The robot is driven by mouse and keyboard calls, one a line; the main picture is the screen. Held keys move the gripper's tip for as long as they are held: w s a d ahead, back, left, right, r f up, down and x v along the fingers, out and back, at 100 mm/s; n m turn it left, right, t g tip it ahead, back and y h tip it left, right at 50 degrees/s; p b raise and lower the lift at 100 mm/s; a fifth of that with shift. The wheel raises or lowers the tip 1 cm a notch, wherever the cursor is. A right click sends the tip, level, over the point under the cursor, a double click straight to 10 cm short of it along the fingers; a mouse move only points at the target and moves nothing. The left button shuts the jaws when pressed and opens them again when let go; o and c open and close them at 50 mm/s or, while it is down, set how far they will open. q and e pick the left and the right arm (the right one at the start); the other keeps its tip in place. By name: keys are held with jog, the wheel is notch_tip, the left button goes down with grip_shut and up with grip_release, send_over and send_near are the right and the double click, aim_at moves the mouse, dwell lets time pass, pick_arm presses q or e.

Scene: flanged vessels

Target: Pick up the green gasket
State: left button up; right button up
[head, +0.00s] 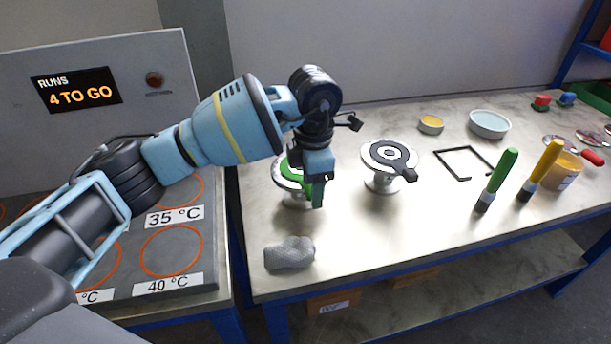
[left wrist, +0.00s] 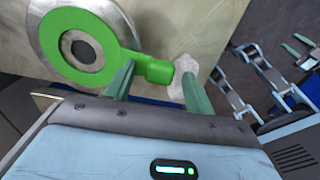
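The green gasket (head: 290,168) is a flat ring with a handle tab. It lies on the metal flange of the left vessel (head: 297,200), partly hidden behind my gripper in the head view. In the left wrist view the gasket (left wrist: 116,57) sits around the flange's dark central hole, and its tab points right. My left gripper (head: 317,204) is over the near right side of this vessel, pointing down. In the left wrist view its fingers (left wrist: 158,76) are apart, with the tab's end in line with the gap between them. I cannot tell whether they touch it. My right gripper is not in view.
A second vessel (head: 381,183) with a black gasket (head: 400,165) stands to the right. A grey lump (head: 289,253) lies near the front edge. Green (head: 502,168) and yellow (head: 546,160) handled brushes and a black frame (head: 439,163) are farther right. A heating-plate bench (head: 205,270) is at left.

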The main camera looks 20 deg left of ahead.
pick_arm(q)
jog(key=c, duration=0.9)
jog(key=shift+r, duration=0.1)
jog(key=shift+c, duration=0.3)
jog(key=shift+r, duration=0.65)
notch_tip(320, 180, up, 2)
jog(key=shift+d+r, duration=0.1)
jog(key=shift+r, duration=0.05)
jog(key=s+d+r+b, duration=0.1)
jog(key=s+d, duration=0.9)
jog(key=d, duration=0.2)
jog(key=shift+s+r, duration=0.15)
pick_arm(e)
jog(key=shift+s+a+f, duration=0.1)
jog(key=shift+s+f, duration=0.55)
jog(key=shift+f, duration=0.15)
